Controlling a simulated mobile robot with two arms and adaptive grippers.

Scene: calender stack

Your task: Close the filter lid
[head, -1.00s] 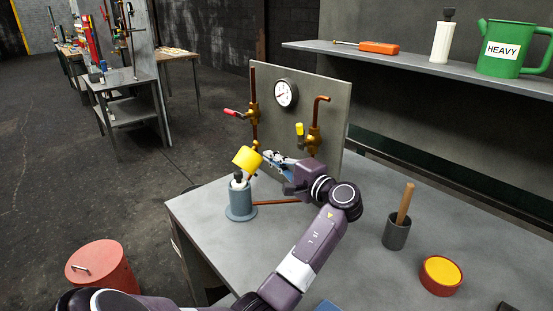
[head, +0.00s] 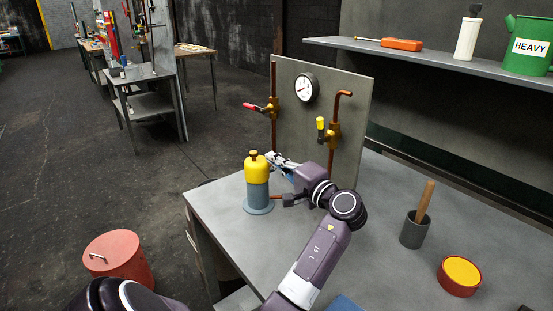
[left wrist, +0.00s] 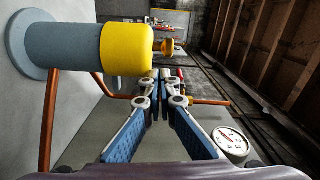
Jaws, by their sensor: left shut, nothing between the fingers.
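The filter is a grey-blue cylinder (head: 257,194) on a round foot at the left part of the table. Its yellow lid (head: 257,169), with a brown knob on top, sits down on the cylinder. In the left wrist view the yellow lid (left wrist: 127,49) meets the grey body (left wrist: 75,48) with no visible gap. My left gripper (head: 272,158) is shut and empty, just right of the lid. In the left wrist view its fingertips (left wrist: 160,76) are close beside the lid; I cannot tell whether they touch it. My right gripper is not in view.
A grey panel (head: 300,130) with a gauge (head: 306,88) and valved copper pipes stands behind the gripper. A grey cup (head: 414,232) with a wooden handle and a red-yellow round tin (head: 459,275) stand on the right. A red bin (head: 118,262) is on the floor.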

